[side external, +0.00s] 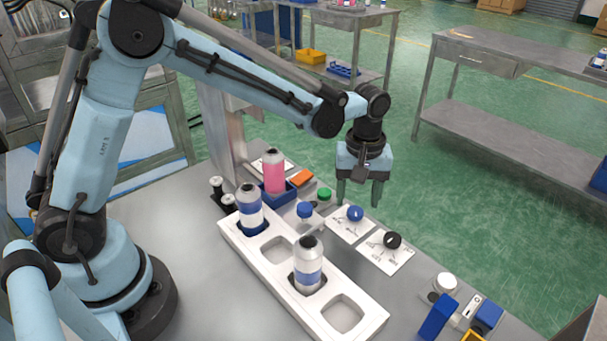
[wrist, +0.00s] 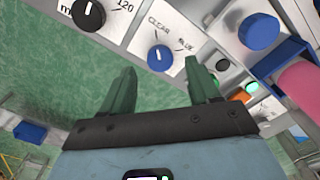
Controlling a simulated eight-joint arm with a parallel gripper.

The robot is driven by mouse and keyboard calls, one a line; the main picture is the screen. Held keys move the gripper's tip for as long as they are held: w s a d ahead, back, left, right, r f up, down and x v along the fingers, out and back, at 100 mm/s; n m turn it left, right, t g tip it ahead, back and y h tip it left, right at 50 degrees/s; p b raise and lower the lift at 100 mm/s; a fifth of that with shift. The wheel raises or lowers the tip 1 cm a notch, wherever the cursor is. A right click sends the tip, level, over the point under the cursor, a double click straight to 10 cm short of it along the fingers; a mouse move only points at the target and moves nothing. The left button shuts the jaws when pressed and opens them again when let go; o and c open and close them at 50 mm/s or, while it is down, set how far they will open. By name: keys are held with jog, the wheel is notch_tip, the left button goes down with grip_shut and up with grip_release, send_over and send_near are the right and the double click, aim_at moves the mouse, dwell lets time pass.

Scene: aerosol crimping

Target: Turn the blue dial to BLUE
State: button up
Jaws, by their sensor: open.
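The blue dial (side external: 355,213) sits on a white plate at the right part of the bench. In the wrist view the blue dial (wrist: 159,60) lies just beyond the fingertips, roughly between them. Its plate reads CLEAR above it and what looks like BLUE to its right. A small white mark on the dial points up, roughly toward CLEAR. My gripper (side external: 359,198) hangs pointing down above and behind the dial. In the wrist view my gripper (wrist: 160,75) has its green fingers apart with nothing between them. I see no contact with the dial.
A black dial (side external: 391,240) sits on the neighbouring plate. A white rack (side external: 285,250) holds two silver bottles. A blue cap (side external: 305,210), a green button (side external: 324,194) and a pink bottle (side external: 273,172) in a blue holder stand to the left. Beyond the bench is green floor.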

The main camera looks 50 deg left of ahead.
aim_at(355, 215)
jog(key=shift+f, duration=1.45)
jog(key=c, duration=1)
jog(key=shift+c, duration=0.2)
